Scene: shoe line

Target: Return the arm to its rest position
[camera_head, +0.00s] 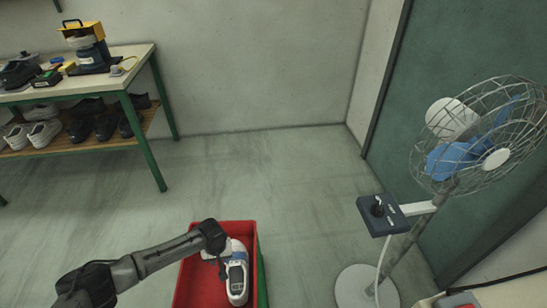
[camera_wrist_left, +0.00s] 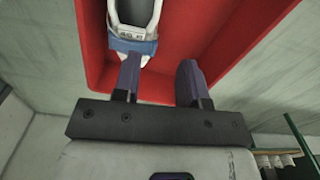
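A white and grey shoe (camera_head: 237,279) lies in a red crate (camera_head: 192,288) at the bottom of the head view. The shoe (camera_wrist_left: 133,14) and crate wall (camera_wrist_left: 92,38) also show in the wrist view. My left arm comes in from the left, and my left gripper (camera_head: 221,263) is over the crate, close to the shoe. In the wrist view the gripper's two fingers (camera_wrist_left: 160,64) stand apart with nothing between them. The left finger overlaps the shoe's blue end in the picture; I cannot tell whether they touch. My right gripper is out of view.
A workbench (camera_head: 130,64) with shoes and tools stands at the left, with a shelf (camera_head: 80,139) of shoes below. A pedestal fan (camera_head: 478,140) with a control box (camera_head: 383,214) stands right of the crate. The floor (camera_head: 265,180) between them is clear.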

